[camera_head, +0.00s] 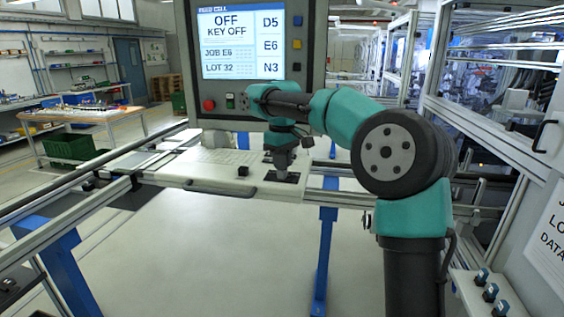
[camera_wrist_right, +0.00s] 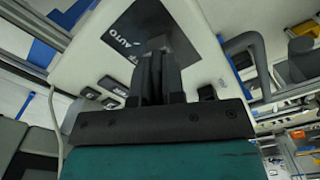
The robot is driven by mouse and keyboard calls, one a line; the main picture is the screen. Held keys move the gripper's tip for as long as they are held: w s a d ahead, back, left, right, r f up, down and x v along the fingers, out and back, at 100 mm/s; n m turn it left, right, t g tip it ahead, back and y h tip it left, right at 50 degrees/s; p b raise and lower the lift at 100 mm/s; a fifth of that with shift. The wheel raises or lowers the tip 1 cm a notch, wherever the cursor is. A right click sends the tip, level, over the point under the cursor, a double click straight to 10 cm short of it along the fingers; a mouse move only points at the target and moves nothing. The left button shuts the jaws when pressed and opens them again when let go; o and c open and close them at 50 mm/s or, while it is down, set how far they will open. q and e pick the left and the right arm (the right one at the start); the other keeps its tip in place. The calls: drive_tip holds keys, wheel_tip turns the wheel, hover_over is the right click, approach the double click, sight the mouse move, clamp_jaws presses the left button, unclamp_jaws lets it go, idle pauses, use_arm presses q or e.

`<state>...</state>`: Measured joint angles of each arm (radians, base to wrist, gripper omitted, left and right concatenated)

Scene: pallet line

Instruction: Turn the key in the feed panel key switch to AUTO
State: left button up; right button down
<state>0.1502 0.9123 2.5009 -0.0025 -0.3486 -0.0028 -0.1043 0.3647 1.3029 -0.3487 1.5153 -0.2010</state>
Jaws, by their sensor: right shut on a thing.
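The key switch has a dark square plate (camera_head: 291,178) on the white feed panel desk (camera_head: 215,172). In the right wrist view the plate (camera_wrist_right: 135,30) carries the white word AUTO and part of another label. My right gripper (camera_head: 283,170) points down at the plate. Its fingers (camera_wrist_right: 156,62) are shut at the middle of the plate, on the key, which they mostly hide. The key's exact angle cannot be told. The screen (camera_head: 243,40) above reads OFF and KEY OFF. My left gripper is not in view.
A small black block (camera_head: 243,171) stands on the desk left of the gripper. A grey handle (camera_head: 220,189) runs along the desk's front edge.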

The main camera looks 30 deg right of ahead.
drive_tip(key=m, duration=0.2)
drive_tip(key=shift+m, duration=0.4)
drive_tip(key=c, duration=1.7)
unclamp_jaws()
drive_tip(key=shift+m, duration=0.3)
drive_tip(key=o, duration=0.6)
drive_tip(key=shift+o, duration=0.2)
drive_tip(key=o, duration=0.4)
drive_tip(key=shift+r, duration=3.5)
